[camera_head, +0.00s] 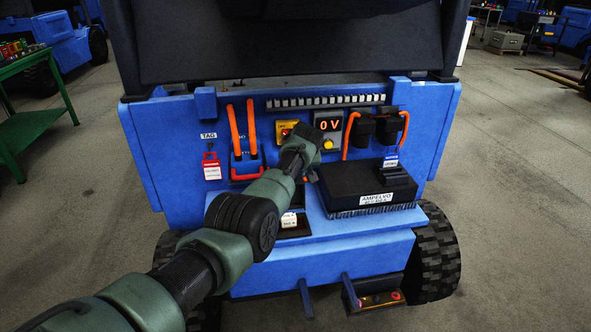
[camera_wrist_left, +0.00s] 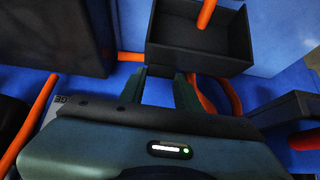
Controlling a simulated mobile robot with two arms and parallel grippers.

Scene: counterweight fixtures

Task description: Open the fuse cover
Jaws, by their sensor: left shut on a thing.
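My left gripper (camera_head: 309,171) reaches in from the lower left to the blue front panel, below the 0 V display. The hand and wrist hide the spot where the fingers are. In the left wrist view the two dark fingers (camera_wrist_left: 161,90) stand a little apart, against blue panel. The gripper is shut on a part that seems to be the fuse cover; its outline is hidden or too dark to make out. A black open-topped box (camera_wrist_left: 244,52) with an orange cable lies just beyond the fingertips. My right gripper is in neither view.
The black AMPELVO block (camera_head: 360,184) sits on the ledge to the right of the hand. A red tag (camera_head: 211,168) and orange cables (camera_head: 234,133) are to the left. The 0 V display (camera_head: 328,125) is above. Black connectors (camera_head: 376,128) sit at the right.

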